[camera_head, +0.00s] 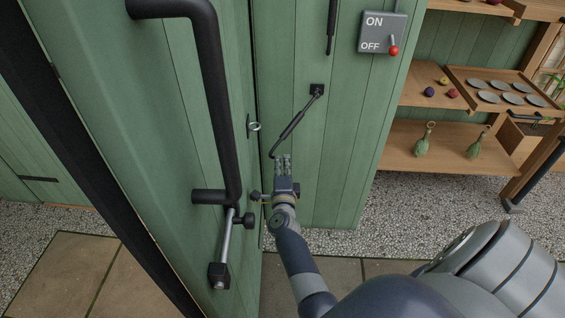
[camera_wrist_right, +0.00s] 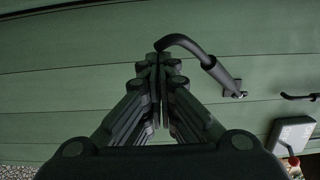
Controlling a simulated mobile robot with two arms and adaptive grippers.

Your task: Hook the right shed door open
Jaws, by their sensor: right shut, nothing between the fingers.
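The green shed door (camera_head: 185,120) stands open at the left, its edge close to the green wall (camera_head: 345,150). A small metal ring eye (camera_head: 254,127) sticks out from the door near that edge. A black hook (camera_head: 293,126) hangs slanting from a plate on the wall, its bent end low and to the left. It also shows in the wrist view (camera_wrist_right: 205,60). My right gripper (camera_head: 282,160) is shut and empty, its fingertips right at the hook's bent end. The wrist view shows the closed fingertips (camera_wrist_right: 159,55) beside that end; I cannot tell if they touch. My left gripper is out of view.
A long black handle (camera_head: 216,110) and a bolt (camera_head: 226,248) stick out from the door. An ON/OFF switch box (camera_head: 382,33) with a red-tipped lever is on the wall. Wooden shelves (camera_head: 440,145) stand at the right. Paving and gravel lie below.

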